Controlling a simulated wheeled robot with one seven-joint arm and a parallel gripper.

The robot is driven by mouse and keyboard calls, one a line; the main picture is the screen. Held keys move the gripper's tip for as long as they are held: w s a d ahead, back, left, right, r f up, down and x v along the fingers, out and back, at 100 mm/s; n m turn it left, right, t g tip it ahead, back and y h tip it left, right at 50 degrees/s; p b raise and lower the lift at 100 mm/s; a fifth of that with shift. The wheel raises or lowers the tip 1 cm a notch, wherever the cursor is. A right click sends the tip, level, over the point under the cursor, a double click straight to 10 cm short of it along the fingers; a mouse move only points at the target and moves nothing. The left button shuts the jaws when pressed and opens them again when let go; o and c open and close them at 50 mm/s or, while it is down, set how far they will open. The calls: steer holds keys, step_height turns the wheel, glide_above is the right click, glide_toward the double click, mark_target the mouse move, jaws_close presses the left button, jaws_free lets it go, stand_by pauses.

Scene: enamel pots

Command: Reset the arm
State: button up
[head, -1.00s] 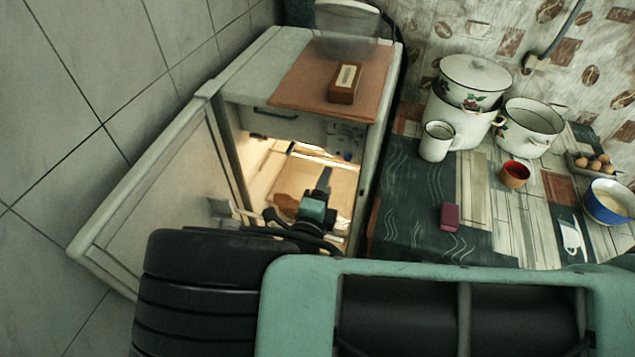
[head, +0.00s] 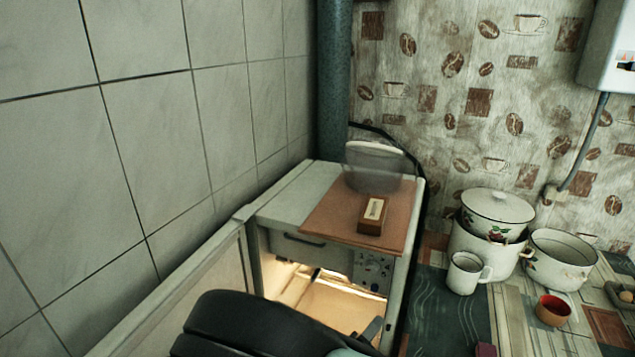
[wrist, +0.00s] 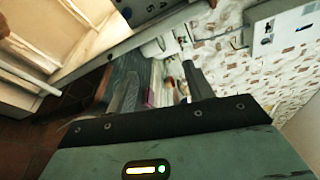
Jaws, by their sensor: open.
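My gripper (wrist: 160,80) shows in the wrist view with its two dark fingers apart and nothing between them. Beyond the fingers are pots and the patterned wall, seen tilted. In the head view a black part of my arm (head: 250,325) crosses the lower middle, in front of the open, lit cabinet (head: 330,300). The gripper itself is mostly hidden or cut off there.
A brown box (head: 373,214) lies on a board (head: 325,218) on the cabinet top. The cabinet door (head: 190,300) stands open at left. A white mug (head: 463,274), pots (head: 562,262) and a red cup (head: 553,309) stand on the counter at right.

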steer(key=s+d+r+m+g+y+b, duration=0.1)
steer(key=s+r+m+g+y+b, duration=0.1)
steer(key=s+m, duration=0.5)
steer(key=s+d+r+m+g+y+b, duration=0.1)
steer(key=s+r+m+g+y, duration=0.4)
steer(key=m, duration=1.2)
steer(key=s+d+r+m+g+y+b, duration=0.1)
steer(key=s+r+m+g+y+b, duration=0.2)
steer(key=s+r+m, duration=0.4)
steer(key=s+m+g+b, duration=0.1)
steer(key=s+m+g, duration=0.1)
steer(key=m, duration=0.2)
steer(key=shift+d+r+m+g+y, duration=0.2)
steer(key=shift+d+m+g+y, duration=0.1)
steer(key=shift+d+m+g, duration=0.1)
